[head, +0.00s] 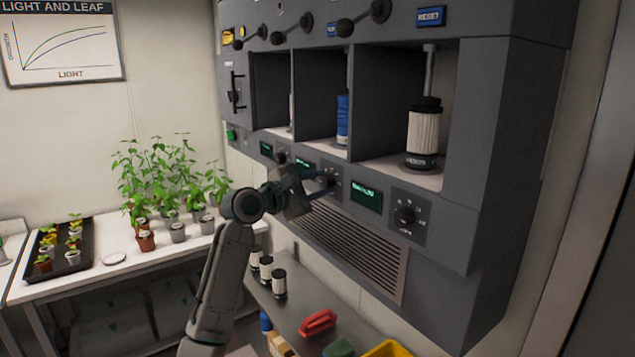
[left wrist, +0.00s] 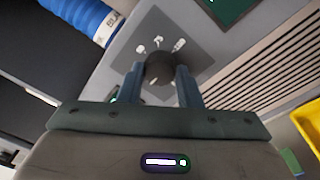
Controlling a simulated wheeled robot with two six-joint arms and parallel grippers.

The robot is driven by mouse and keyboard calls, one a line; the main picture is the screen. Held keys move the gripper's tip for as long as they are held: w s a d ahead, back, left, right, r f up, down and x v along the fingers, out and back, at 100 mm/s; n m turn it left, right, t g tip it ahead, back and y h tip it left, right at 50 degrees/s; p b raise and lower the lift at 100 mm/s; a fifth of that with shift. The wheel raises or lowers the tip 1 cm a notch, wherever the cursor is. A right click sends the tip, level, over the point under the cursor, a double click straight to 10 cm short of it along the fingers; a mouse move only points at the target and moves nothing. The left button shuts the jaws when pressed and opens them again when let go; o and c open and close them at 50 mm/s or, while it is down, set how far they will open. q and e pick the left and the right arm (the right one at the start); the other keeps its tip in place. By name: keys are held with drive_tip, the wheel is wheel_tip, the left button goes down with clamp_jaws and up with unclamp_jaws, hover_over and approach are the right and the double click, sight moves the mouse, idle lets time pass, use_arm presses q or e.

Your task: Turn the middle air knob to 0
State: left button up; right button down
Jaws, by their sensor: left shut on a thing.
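The middle air knob (left wrist: 161,69) is a dark round knob on a grey dial plate (left wrist: 150,38) with white marks, seen in the left wrist view. My left gripper (left wrist: 160,80) is shut on it, one finger on each side. In the head view my left gripper (head: 318,186) reaches the panel below the middle bay and hides most of the knob. The dial's marks are too small and blurred to read. My right gripper is in neither view.
The right air knob (head: 406,215) and a green display (head: 366,195) lie to the right on the panel. A blue cylinder (head: 342,118) stands in the middle bay and a white ribbed one (head: 423,134) in the right bay. A vent grille (head: 350,245) is below. Several levers line the top.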

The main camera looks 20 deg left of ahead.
use_arm(q)
drive_tip(key=shift+f, duration=0.15)
drive_tip(key=o, duration=1)
drive_tip(key=shift+s+a+b, duration=0.2)
drive_tip(key=shift+s+b, duration=0.1)
drive_tip(key=shift+b, duration=0.05)
drive_tip(key=shift+b+v, duration=2.5)
drive_tip(key=shift+v, duration=2.5)
